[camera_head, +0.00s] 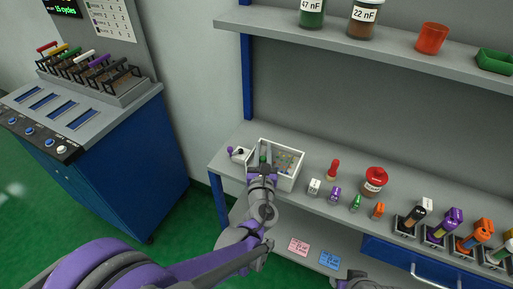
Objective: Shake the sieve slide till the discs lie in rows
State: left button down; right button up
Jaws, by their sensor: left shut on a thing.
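A white open box (298,152), seemingly the sieve slide, stands near the left end of the bench. Small pale and tan pieces, likely the discs, lie inside; they are too small for me to tell whether they form rows. My left gripper (262,166) is at the box's left side, shut on a small dark green part that looks like a handle. The gripper and wrist hide the left side of the box. A grey part of my right arm shows at the bottom edge, and its fingertips cannot be made out.
A purple and white item (238,154) lies left of the box. A red stamp-like piece (334,169), a red-lidded jar (374,182) and several small coloured bottles stand to the right. A shelf (400,48) with jars overhangs the bench. A blue cabinet (120,165) stands left.

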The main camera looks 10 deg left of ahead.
pick_arm(q)
jog(key=c, duration=0.7)
grip_release()
jog(key=s, duration=1)
jog(key=shift+s+d, duration=0.4)
jog(key=shift+d, duration=0.05)
